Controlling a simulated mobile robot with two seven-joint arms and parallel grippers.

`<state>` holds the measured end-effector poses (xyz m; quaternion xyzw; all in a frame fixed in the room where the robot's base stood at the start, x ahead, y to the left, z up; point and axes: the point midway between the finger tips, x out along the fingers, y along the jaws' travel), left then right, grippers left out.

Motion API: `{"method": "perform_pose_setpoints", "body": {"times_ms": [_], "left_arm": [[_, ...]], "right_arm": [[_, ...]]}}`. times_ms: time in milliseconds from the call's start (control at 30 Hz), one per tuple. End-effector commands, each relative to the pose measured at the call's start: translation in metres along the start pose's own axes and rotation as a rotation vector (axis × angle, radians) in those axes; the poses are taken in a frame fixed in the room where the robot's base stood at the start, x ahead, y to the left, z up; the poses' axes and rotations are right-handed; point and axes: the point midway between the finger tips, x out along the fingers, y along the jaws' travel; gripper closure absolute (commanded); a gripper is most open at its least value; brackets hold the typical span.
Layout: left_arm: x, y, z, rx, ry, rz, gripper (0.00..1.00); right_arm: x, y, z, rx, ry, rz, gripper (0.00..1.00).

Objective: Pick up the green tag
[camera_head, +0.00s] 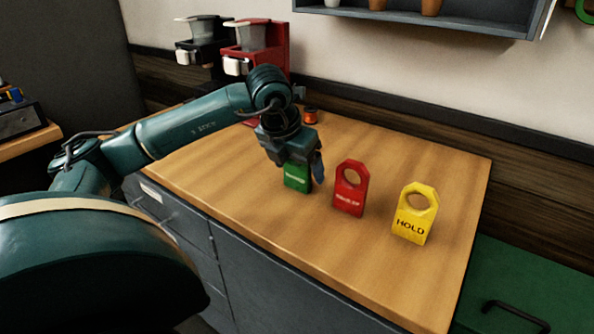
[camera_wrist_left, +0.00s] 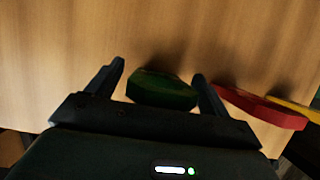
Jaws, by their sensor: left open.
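The green tag (camera_head: 297,179) stands upright on the wooden counter in the head view, left of the other two tags. Its upper part is hidden behind my left gripper (camera_head: 301,178). In the left wrist view the green tag (camera_wrist_left: 163,90) shows from above between the two fingers of my left gripper (camera_wrist_left: 160,75). The fingers are open, one on each side of it. The right finger is close to the tag; I cannot tell whether it touches. My right gripper is in neither view.
A red tag (camera_head: 350,188) stands just right of the green one, with a yellow HOLD tag (camera_head: 414,213) farther right. Red and black brewers (camera_head: 270,50) stand at the back. A small orange item (camera_head: 310,116) lies behind my gripper. The counter (camera_head: 400,150) is clear behind the tags.

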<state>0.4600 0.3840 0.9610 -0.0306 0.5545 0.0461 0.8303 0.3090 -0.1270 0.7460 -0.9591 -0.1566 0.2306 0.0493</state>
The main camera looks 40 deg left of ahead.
Motion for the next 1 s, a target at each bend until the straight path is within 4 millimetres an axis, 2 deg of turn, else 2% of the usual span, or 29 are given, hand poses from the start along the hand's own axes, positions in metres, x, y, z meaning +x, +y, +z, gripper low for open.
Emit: {"method": "perform_pose_setpoints", "body": {"times_ms": [67,633,867,1000], "left_arm": [[0.0,0.0,0.0,0.0,0.0,0.0,0.2],[-0.001,0.0,0.0,0.0,0.0,0.0,0.67],[-0.002,0.0,0.001,-0.001,-0.001,0.0,0.67],[-0.015,0.0,0.007,-0.001,-0.005,-0.001,0.67]], "right_arm": [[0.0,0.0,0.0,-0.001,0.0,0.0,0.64],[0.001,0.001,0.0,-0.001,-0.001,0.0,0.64],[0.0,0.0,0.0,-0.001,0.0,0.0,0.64],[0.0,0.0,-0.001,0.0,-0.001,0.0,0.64]]}}
